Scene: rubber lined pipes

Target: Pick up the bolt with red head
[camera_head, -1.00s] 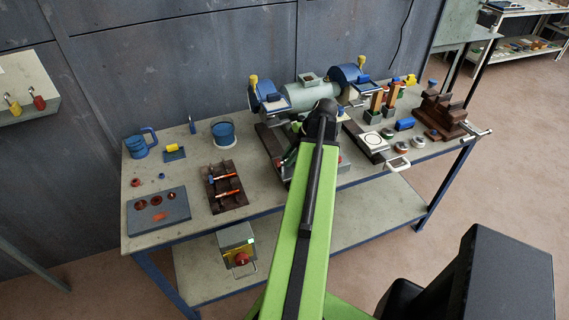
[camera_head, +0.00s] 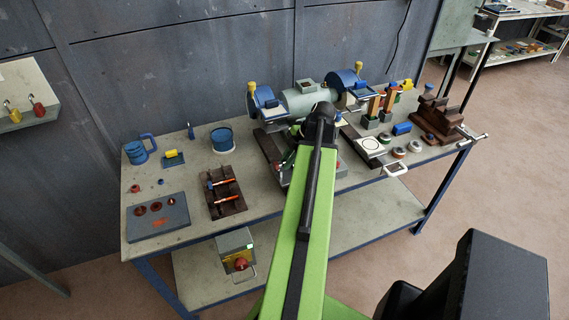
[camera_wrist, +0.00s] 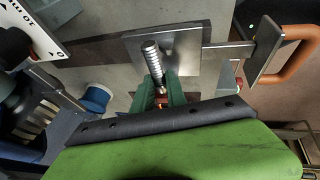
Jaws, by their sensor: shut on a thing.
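In the wrist view, my gripper's green fingers (camera_wrist: 160,95) are closed around the lower end of a metal bolt. The bolt's silver threaded shank (camera_wrist: 151,58) points up past the fingertips, tilted a little left. A small reddish-copper part shows low between the fingers; the head is mostly hidden by them. Behind the bolt is a flat grey metal plate (camera_wrist: 185,50); I cannot tell whether the bolt touches it. In the head view, my own arm hides most of the gripper and the bolt.
The vise-like metal piece has an orange handle (camera_wrist: 288,55) at right in the wrist view. A blue cylinder (camera_wrist: 96,98) is at left. On the bench, a grinder (camera_head: 306,98) stands behind my arm, and a dark rack with red-orange tools (camera_head: 224,208) lies left.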

